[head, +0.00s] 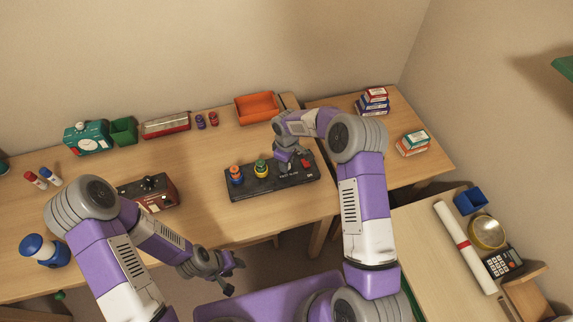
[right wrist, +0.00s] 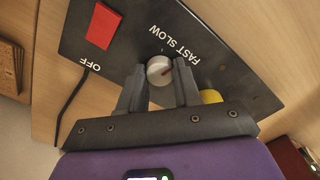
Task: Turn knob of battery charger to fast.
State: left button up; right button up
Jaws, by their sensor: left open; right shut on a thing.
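The battery charger (head: 275,188) is a flat dark box on the desk, with a red switch (head: 306,162) near its right end. In the right wrist view its panel (right wrist: 225,75) carries white OFF, FAST and SLOW lettering. The pale round knob (right wrist: 158,68) sits between the fingertips of my right gripper (right wrist: 159,76), which is shut on it. A small brownish mark shows on the knob; I cannot tell its exact setting. In the head view my right gripper (head: 291,167) hides the knob. My left gripper (head: 230,279) is open and empty, in front of the desk edge.
A red-and-black device (head: 150,193) is left of the charger. An orange tray (head: 257,108) stands behind. Bare desk (head: 215,160) lies between the device and the charger.

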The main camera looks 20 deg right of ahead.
jog(key=shift+m+b, duration=0.5)
jog(key=shift+m, duration=1.1)
jog(key=o, duration=1.1)
jog(key=shift+c, duration=0.2)
jog(key=shift+r+p, duration=0.5)
jog(key=shift+r, duration=3.3)
